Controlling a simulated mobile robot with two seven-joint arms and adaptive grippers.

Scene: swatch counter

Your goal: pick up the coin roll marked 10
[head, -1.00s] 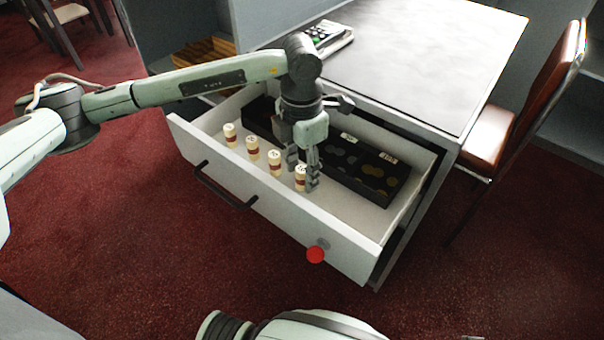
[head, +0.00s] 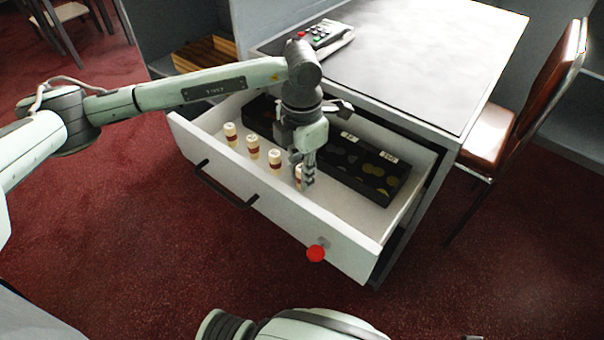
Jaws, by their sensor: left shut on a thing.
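Several cream coin rolls with red-brown bands stand upright in a row in the open white drawer (head: 345,213). They are a far-left roll (head: 231,134), a second roll (head: 253,146), a third roll (head: 275,161) and a rightmost roll (head: 298,173). The marks on their tops are too small to read. My left gripper (head: 304,178) reaches down into the drawer and is shut on the rightmost roll, partly hiding it. The roll seems still at the drawer floor.
A black coin tray (head: 340,180) with round slots lies behind the rolls. A desk (head: 420,50) with a card terminal (head: 325,35) stands behind; a brown chair (head: 492,135) is at right.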

